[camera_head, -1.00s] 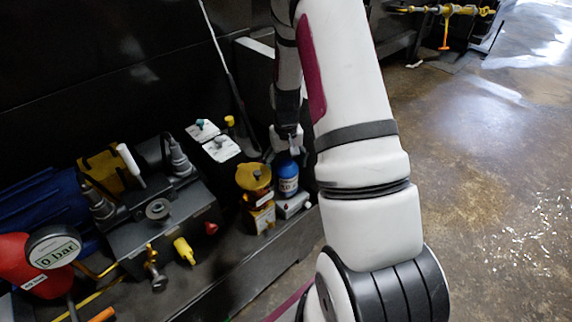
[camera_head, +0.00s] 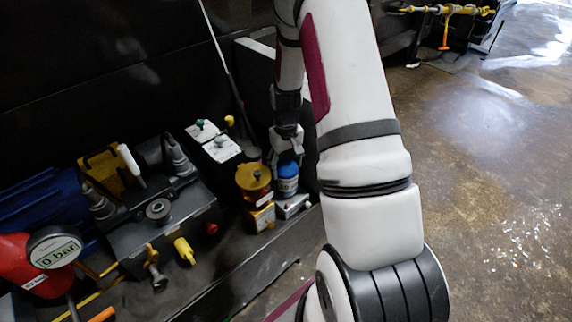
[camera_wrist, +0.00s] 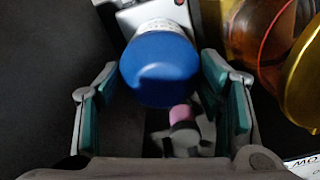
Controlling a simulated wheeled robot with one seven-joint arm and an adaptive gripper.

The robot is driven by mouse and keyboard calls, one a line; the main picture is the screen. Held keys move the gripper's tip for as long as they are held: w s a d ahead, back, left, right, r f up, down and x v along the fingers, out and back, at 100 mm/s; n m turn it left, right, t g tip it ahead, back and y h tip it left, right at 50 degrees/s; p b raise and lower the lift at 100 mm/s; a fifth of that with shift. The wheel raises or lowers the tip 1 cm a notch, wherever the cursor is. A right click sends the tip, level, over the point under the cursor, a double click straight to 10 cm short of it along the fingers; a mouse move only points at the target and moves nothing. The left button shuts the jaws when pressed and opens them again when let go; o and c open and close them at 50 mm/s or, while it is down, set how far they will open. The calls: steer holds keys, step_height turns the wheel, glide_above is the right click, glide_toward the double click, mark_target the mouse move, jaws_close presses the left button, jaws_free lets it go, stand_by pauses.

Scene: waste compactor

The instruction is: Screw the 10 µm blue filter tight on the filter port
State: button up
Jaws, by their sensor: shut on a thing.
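The blue filter (camera_head: 287,170) stands upright on the grey filter port block (camera_head: 293,205), with its white-marked label facing the head camera. In the wrist view I look down on its round blue top (camera_wrist: 160,62), with a pale label band and the port block (camera_wrist: 155,14) behind it. My gripper (camera_wrist: 158,72) is shut on the blue filter, one teal-padded finger on each side. The exact finger contact is hard to make out. In the head view my gripper (camera_head: 287,148) is above the filter, partly behind my arm. The threads are hidden, so I cannot tell how tight the joint is.
An amber filter bowl (camera_head: 254,180) on a yellow base stands close left of the blue filter. A grey valve block (camera_head: 160,232), a yellow knob (camera_head: 184,250) and a gauge reading 0 bar (camera_head: 54,247) are further left. Open floor is at right.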

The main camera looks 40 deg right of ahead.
steer(key=m, duration=0.4)
steer(key=shift+m, duration=0.5)
steer(key=m, duration=0.4)
steer(key=shift+m, duration=0.5)
steer(key=m, duration=0.4)
steer(key=shift+f+p, duration=0.1)
steer(key=shift+p, duration=0.3)
